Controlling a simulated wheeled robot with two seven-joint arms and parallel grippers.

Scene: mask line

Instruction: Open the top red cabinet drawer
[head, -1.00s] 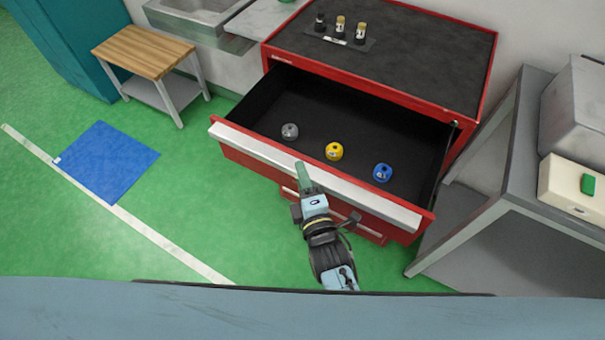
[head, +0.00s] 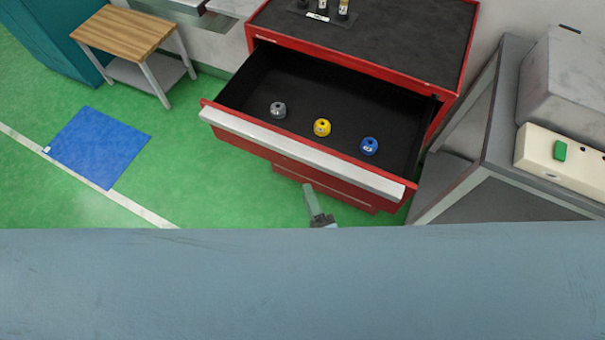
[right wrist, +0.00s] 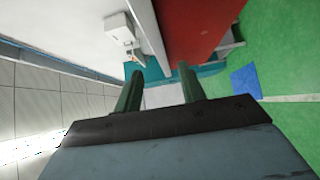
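The red cabinet (head: 445,75) stands in the middle of the head view, with a black top. Its top drawer (head: 240,98) is pulled well out, and its black inside shows. A pale handle strip (head: 300,150) runs along the drawer's front edge. My right gripper (head: 309,188) is low in front of the drawer front, below the handle strip and apart from it. In the right wrist view its two green fingers (right wrist: 160,85) are spread with nothing between them, and a red panel (right wrist: 195,30) lies beyond. My left gripper is not in view.
A grey (head: 278,110), a yellow (head: 322,127) and a blue round piece (head: 369,146) lie in the drawer. A grey metal bench (head: 497,110) stands close on the right. A wooden-topped stool (head: 125,32) and a blue floor mat (head: 98,147) are left, with open green floor between.

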